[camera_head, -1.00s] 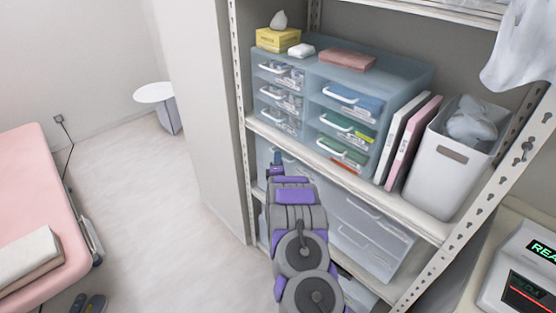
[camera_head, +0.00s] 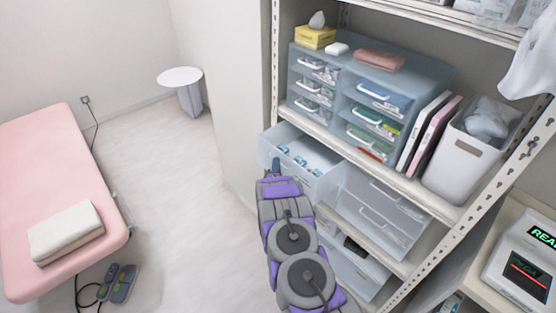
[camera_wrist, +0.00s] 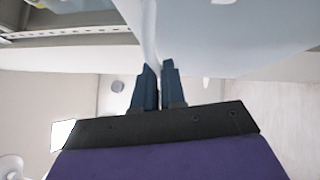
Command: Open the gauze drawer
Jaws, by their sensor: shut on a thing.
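A translucent blue drawer (camera_head: 315,172) on the lower shelf stands pulled out, with several small white and blue packets (camera_head: 298,160) inside. I cannot read from here whether it is marked for gauze. My gripper (camera_head: 272,165) is at the drawer's front, at its left part. In the wrist view the two dark blue fingers (camera_wrist: 157,85) are shut on a pale handle (camera_wrist: 148,35) on the drawer front. My arm hides part of the drawer front.
Closed drawers (camera_head: 380,215) sit right of the open one. A small blue drawer cabinet (camera_head: 420,75) stands on the shelf above, beside binders and a white bin (camera_head: 455,165). A pink bed (camera_head: 55,180) is at left.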

